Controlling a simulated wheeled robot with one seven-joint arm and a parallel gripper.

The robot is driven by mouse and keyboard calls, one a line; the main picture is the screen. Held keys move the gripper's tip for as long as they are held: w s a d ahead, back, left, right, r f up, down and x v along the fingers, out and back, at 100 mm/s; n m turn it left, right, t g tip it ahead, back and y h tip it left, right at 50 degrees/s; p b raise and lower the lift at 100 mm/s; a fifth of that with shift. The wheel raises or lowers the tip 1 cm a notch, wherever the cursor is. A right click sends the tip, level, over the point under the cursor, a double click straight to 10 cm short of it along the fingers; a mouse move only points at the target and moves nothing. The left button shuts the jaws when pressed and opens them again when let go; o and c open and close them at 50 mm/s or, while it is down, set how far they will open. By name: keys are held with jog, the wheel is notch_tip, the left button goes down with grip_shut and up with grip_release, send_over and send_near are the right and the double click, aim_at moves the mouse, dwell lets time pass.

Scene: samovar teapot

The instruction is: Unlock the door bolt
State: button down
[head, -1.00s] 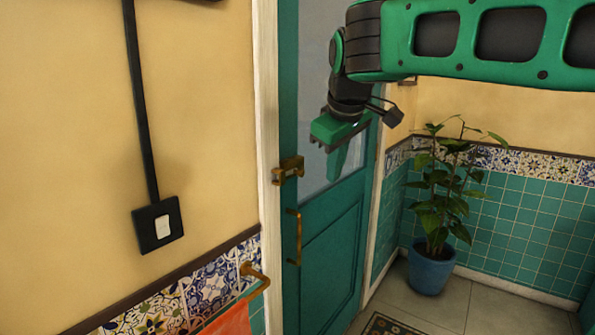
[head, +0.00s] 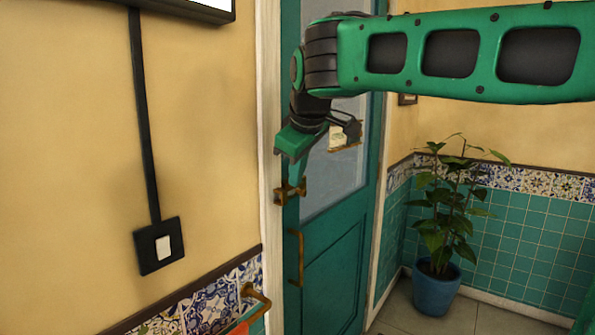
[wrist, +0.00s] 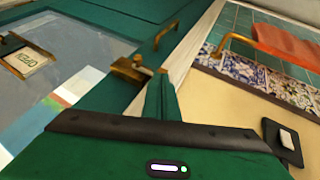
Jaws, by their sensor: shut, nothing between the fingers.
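The brass door bolt (head: 282,197) sits at the left edge of the teal door (head: 338,262), by the white frame. It also shows in the wrist view (wrist: 130,70), just beyond the fingertips. My gripper (head: 293,182) is shut and empty, pointing down at the bolt from above. In the wrist view the closed green fingers (wrist: 161,82) reach the bolt's right end, close to its knob. Whether they touch it I cannot tell. In the head view the fingers hide part of the bolt.
A brass door handle (head: 300,258) is below the bolt. A light switch (head: 160,246) and a towel rail (head: 256,297) are on the wall to the left. A potted plant (head: 437,287) stands on the floor to the right.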

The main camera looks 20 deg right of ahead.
aim_at(299, 188)
jog(key=w+d+f, duration=0.3)
jog(key=w+f, duration=0.2)
jog(key=w, duration=0.1)
jog(key=shift+f, duration=0.2)
